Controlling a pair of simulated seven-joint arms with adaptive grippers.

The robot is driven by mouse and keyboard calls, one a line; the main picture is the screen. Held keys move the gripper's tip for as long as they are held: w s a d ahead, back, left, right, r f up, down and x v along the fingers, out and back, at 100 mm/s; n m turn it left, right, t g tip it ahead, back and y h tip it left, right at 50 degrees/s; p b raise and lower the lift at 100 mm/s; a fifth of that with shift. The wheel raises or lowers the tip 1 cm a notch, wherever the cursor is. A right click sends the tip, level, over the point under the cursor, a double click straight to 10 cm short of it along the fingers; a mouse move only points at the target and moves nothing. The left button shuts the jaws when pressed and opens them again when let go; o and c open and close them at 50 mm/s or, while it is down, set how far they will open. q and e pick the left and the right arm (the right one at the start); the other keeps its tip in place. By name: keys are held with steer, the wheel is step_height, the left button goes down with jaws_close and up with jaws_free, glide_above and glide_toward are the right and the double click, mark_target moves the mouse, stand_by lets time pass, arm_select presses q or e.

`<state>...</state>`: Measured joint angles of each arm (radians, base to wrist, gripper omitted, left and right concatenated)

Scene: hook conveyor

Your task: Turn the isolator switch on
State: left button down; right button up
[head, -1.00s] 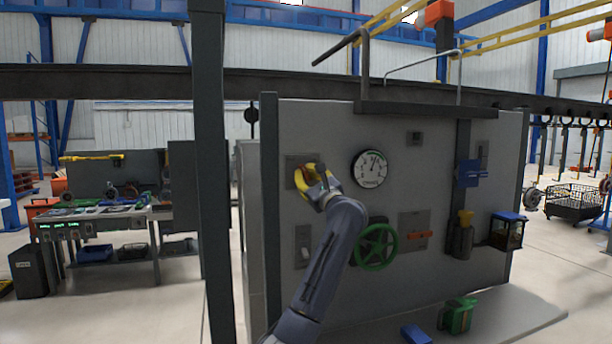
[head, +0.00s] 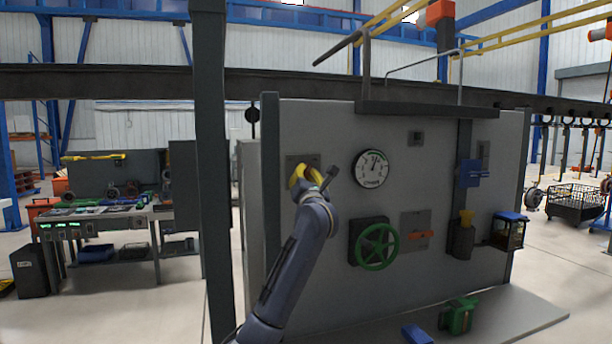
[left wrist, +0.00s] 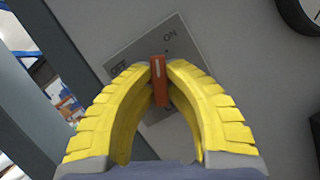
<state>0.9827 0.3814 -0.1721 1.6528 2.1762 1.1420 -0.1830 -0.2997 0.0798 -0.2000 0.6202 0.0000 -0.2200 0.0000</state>
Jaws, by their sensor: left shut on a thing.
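The isolator switch shows in the left wrist view as an orange-red handle (left wrist: 159,88) on a grey plate (left wrist: 125,55) marked OFF and ON. The plate looks tilted in that view. The handle's white-marked end lies between the two labels. My left gripper (left wrist: 158,68) has yellow fingers, shut on the handle with one fingertip on each side. In the head view my left gripper (head: 301,174) is at the panel's upper left, over the switch plate (head: 294,161); the handle is hidden there. My right gripper is not in view.
The grey panel (head: 330,130) also bears a round gauge (head: 372,168), a green handwheel (head: 376,245) and an orange lever (head: 420,235). A dark post (head: 208,150) stands left of the panel. A green block (head: 458,316) and a blue block (head: 416,335) lie on the ledge below.

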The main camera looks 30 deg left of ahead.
arm_select(q)
steer(key=shift+s+r+m+t+h, duration=0.15)
steer(key=shift+m+h, duration=0.35)
steer(key=shift+m, duration=0.65)
steer(key=shift+w+r+m+t+h, duration=0.15)
steer(key=shift+m+h, duration=0.35)
steer(key=shift+m, duration=0.65)
steer(key=shift+s+f+m, duration=0.1)
steer(key=shift+m, duration=0.2)
steer(key=c, duration=1.4)
jaws_free()
steer(key=shift+f, duration=0.1)
steer(key=v, duration=1.2)
steer(key=shift+a, duration=0.1)
